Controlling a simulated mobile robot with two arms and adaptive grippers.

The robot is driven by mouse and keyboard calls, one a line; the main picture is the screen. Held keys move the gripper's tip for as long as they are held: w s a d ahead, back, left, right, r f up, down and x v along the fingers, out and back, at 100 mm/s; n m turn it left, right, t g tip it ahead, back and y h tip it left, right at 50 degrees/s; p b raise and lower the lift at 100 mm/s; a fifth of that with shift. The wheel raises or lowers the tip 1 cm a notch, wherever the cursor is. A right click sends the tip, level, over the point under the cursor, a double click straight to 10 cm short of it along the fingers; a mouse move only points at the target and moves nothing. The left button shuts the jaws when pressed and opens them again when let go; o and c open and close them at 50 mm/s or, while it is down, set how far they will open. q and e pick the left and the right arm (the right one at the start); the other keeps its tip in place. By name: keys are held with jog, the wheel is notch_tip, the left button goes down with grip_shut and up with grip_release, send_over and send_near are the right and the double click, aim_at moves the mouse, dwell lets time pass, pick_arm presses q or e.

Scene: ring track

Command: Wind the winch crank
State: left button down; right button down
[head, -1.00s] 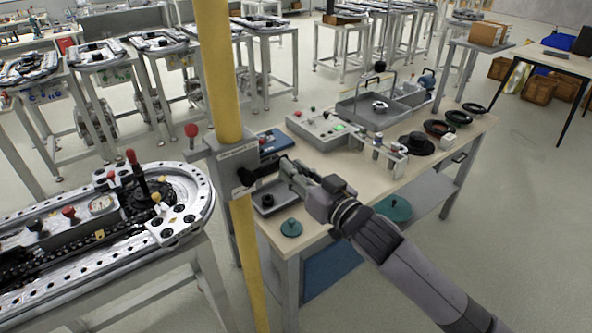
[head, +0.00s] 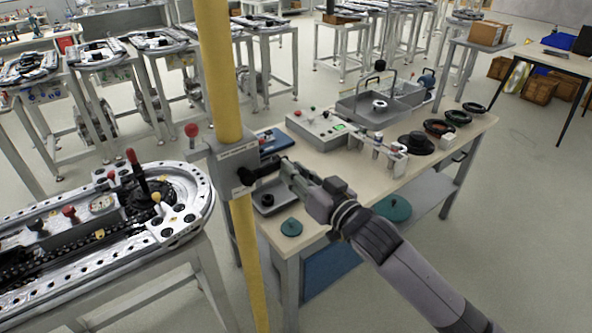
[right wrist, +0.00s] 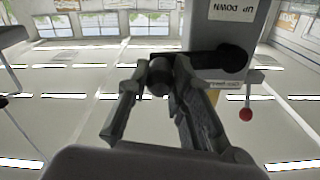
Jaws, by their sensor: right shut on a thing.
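The winch is a grey box (head: 228,168) on a yellow upright post (head: 221,70), with a small label on its front. A red-knobbed lever (head: 192,131) stands at its left side. A black crank (head: 262,171) sticks out from the box to the right. My right gripper (head: 287,168) is shut on the crank's handle. In the right wrist view the black crank arm (right wrist: 222,65) runs from the box to the handle (right wrist: 159,76), which sits between the fingers of my gripper (right wrist: 158,92). The fingers partly hide the handle. My left gripper is not in view.
A wooden-topped bench (head: 325,170) stands right behind the gripper, bearing a control box (head: 318,128), a grey tray (head: 366,112) and black rings (head: 457,118). A metal ring track (head: 180,195) lies at the left, close to the post. Open floor is at the right.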

jog(key=s+a+f+m+p, duration=0.2)
jog(key=f+m, duration=0.3)
jog(key=m, duration=0.3)
jog(key=s+a+f+m+p, duration=0.1)
jog(key=a+f+m, duration=0.3)
jog(key=m, duration=0.4)
jog(key=shift+s+f+m+p, duration=0.35)
jog(key=shift+s+m+p, duration=0.05)
jog(key=shift+s, duration=0.35)
jog(key=shift+a, duration=0.1)
jog(key=c, duration=1.4)
grip_release()
jog(key=shift+r, duration=0.1)
jog(key=shift+c, duration=0.2)
jog(key=v, duration=1.2)
jog(key=shift+r, duration=0.1)
